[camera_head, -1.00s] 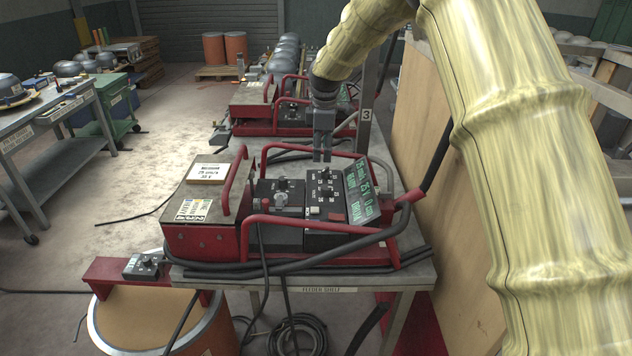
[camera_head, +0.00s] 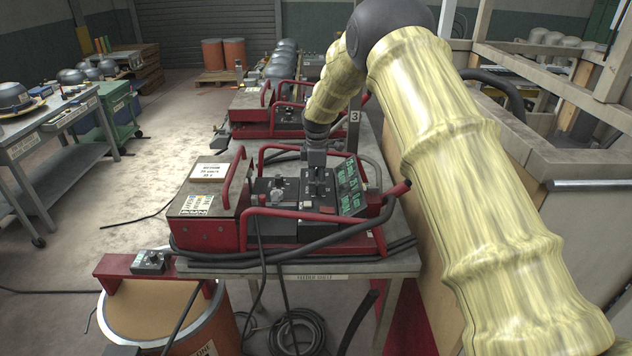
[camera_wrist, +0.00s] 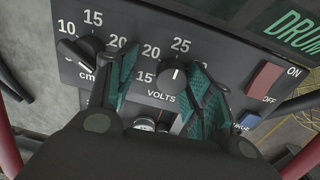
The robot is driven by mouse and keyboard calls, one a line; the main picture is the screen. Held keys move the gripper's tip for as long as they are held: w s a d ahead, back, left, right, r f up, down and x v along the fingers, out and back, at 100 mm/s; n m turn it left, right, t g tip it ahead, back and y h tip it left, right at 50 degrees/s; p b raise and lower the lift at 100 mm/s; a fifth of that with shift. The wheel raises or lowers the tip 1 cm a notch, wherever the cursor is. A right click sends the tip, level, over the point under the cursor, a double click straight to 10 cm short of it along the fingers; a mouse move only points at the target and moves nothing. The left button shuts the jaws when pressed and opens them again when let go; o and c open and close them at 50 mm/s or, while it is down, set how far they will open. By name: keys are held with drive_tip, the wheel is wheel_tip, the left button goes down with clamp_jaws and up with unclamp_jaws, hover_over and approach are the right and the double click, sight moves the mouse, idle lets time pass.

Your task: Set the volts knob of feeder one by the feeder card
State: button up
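The volts knob (camera_wrist: 173,77) is black and round; its white mark points up, between the printed 20 and 25. My gripper (camera_wrist: 162,62) is open, its teal fingers on either side of the knob, the right one closer to it. In the head view my gripper (camera_head: 317,178) points down over the control panel of the near red feeder (camera_head: 210,236). Whether the fingers touch the knob I cannot tell. A white card (camera_head: 209,172) lies on the feeder's lid; its print is too small to read surely.
A cm knob (camera_wrist: 80,50) sits left of the volts knob, and a red on/off switch (camera_wrist: 264,78) sits right. Another red feeder (camera_head: 250,115) stands farther back.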

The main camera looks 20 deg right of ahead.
drive_tip(key=shift+s+r, duration=0.5)
drive_tip(key=shift+s, duration=0.15)
drive_tip(key=c, duration=0.7)
drive_tip(key=shift+s+r, duration=0.1)
drive_tip(key=shift+s, duration=0.05)
drive_tip(key=shift+c, duration=0.6)
drive_tip(key=shift+d, duration=0.1)
drive_tip(key=shift+f+m, duration=0.3)
